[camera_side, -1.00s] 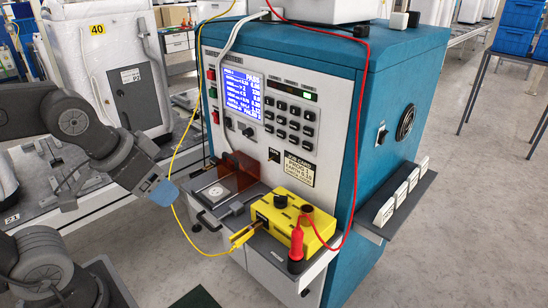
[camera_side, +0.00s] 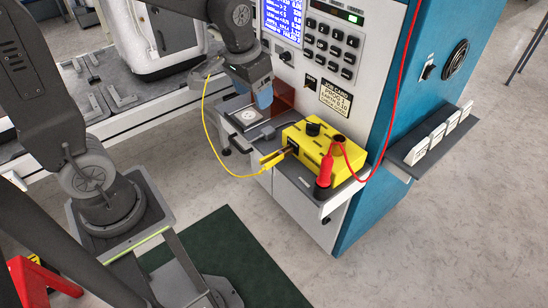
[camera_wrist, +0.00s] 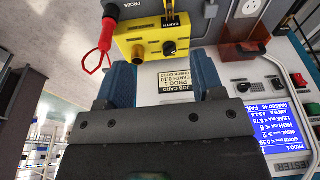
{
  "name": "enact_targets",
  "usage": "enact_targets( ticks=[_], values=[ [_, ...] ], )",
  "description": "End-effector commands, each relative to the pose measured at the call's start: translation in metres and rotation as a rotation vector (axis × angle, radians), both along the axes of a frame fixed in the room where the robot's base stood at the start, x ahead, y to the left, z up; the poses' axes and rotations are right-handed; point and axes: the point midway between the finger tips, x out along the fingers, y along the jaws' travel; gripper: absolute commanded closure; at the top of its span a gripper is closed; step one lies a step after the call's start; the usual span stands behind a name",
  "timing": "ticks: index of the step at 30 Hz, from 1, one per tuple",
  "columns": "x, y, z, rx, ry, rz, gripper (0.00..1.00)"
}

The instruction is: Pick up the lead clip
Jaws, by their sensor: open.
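The yellow lead clip (camera_side: 271,159) is at the left end of the yellow box (camera_side: 308,142), by its brass terminal. A thin yellow lead runs from it up toward my arm. In the wrist view the clip's dark and yellow end (camera_wrist: 168,12) is at the top edge, partly cut off, above the yellow box (camera_wrist: 140,42). My gripper (camera_side: 262,97) is above the shelf, up and left of the box, apart from the clip. In the wrist view my gripper (camera_wrist: 163,75) has its blue fingers spread, with nothing held between them.
A red probe (camera_side: 325,170) with a red lead stands at the box's front right. The tester panel (camera_side: 325,55) rises close behind the gripper. A brown guard (camera_side: 284,95) and a plate with a white disc (camera_side: 246,117) are near the fingers. A job card (camera_wrist: 178,82) is on the panel.

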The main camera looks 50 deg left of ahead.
Motion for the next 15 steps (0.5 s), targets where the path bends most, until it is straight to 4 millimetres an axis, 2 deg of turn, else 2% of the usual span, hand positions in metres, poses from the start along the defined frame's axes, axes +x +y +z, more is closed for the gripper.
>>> enact_targets(
  ticks=[1, 6, 10, 15],
  values=[
    [0.014, 0.004, -0.017, -0.003, 0.041, 0.007, 0.38],
    [0.05, 0.014, -0.066, -0.009, 0.13, 0.022, 0.38],
    [0.065, 0.02, -0.097, -0.014, 0.176, 0.031, 0.38],
    [0.073, 0.024, -0.117, -0.017, 0.203, 0.035, 0.38]
  ],
)
